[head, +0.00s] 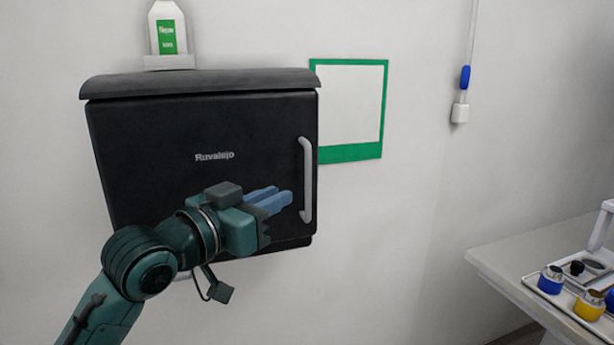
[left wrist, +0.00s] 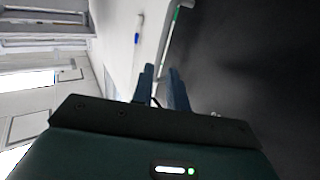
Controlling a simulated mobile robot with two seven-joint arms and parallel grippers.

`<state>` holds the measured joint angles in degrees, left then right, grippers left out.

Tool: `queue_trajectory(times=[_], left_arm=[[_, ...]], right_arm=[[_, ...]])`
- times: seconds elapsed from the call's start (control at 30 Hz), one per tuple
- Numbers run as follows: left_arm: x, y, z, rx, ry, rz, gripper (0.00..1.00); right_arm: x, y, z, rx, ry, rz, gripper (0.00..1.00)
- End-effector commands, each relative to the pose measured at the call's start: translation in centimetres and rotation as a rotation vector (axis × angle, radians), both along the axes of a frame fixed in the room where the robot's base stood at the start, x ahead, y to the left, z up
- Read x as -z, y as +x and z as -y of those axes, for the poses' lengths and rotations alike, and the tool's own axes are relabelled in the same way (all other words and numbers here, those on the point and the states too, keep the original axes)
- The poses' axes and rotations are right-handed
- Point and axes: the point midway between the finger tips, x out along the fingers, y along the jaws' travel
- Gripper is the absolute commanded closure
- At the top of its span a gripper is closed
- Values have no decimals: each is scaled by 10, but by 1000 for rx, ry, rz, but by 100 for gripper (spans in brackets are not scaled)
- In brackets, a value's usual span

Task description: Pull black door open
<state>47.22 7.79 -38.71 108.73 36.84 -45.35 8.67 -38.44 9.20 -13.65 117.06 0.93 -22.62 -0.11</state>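The black door (head: 200,130) is the front of a wall-mounted cabinet and looks closed. Its grey vertical handle (head: 307,165) is at the door's right side. My left gripper (head: 284,195) is in front of the lower right part of the door. Its blue fingers point right, with their tips just left of the handle's lower half. In the left wrist view, the two fingers (left wrist: 160,82) stand apart with a gap between them. A pale curved bar (left wrist: 172,35), apparently the handle, runs close to the fingertips; I cannot tell whether they touch. My right gripper is not in view.
A green-framed white panel (head: 350,105) is on the wall to the right. A counter (head: 530,255) with trays and blue and yellow cups is at the lower right.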

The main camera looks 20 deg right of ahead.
Motion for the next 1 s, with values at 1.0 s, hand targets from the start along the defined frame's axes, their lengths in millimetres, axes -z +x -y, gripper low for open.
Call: queue_trajectory(times=[1.0], left_arm=[[0,54,75,-2,0,1,93]], right_arm=[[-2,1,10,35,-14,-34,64]])
